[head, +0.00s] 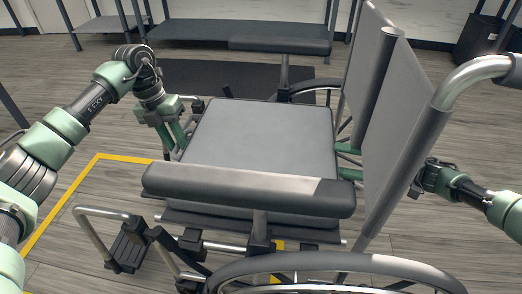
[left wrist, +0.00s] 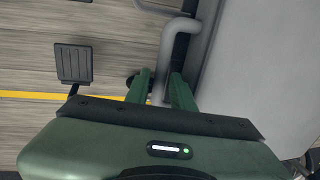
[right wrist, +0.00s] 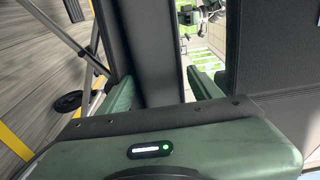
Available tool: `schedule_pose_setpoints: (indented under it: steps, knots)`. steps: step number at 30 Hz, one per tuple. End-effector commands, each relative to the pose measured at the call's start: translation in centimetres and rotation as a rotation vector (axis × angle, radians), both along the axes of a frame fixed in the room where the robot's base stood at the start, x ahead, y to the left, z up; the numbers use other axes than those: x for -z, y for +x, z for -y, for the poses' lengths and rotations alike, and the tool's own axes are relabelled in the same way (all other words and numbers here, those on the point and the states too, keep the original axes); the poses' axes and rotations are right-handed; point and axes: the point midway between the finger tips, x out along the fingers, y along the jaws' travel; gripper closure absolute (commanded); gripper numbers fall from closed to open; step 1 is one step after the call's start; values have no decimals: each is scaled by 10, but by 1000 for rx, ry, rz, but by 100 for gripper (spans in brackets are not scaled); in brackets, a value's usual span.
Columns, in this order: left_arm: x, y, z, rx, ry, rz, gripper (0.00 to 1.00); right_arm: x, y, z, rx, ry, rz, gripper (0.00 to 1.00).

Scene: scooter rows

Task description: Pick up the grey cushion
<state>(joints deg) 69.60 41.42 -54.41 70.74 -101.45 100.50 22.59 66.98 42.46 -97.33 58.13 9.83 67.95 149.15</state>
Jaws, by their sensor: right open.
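The grey cushion (head: 262,138) lies flat on the wheelchair's seat in the head view, partly hidden by the near armrest. It fills the right side of the left wrist view (left wrist: 262,75). My left gripper (head: 178,142) is at the cushion's front edge. Its fingers (left wrist: 160,88) show a narrow gap with a grey tube behind it; I cannot tell whether they grip anything. My right gripper (head: 348,162) reaches under the backrest to the cushion's rear edge. Its fingers (right wrist: 160,92) are wide apart, with a dark band between them that I cannot identify surely.
The wheelchair's backrest (head: 395,135) stands right of the cushion. The near armrest (head: 235,188) and far armrest (head: 280,47) flank the seat. A footrest (head: 128,245) sticks out at lower left. A yellow floor line (head: 62,205) runs at left. A dark shelf (head: 190,30) stands behind.

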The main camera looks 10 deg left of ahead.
Motion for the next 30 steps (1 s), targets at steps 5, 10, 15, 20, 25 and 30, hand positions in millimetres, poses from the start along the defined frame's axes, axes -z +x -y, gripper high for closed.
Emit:
schedule_pose_setpoints:
  steps: [5, 10, 15, 20, 25, 30]
  knots:
    - [4, 0, 1, 1, 1, 0, 76, 0, 0, -5, -1, 0, 0, 35]
    - [4, 0, 1, 1, 1, 0, 76, 0, 0, -4, -1, 0, 0, 35]
    - [4, 0, 1, 1, 1, 0, 100, 0, 0, -4, -1, 0, 0, 80]
    - [4, 0, 1, 1, 1, 1, 100, 0, 0, -4, 0, -1, 0, 100]
    - [2, 0, 1, 0, 0, 3, 100, -2, 1, -4, 0, 2, 1, 100]
    - [-2, 0, 1, 0, 0, 3, 100, -6, 1, -4, 0, 2, 1, 100]
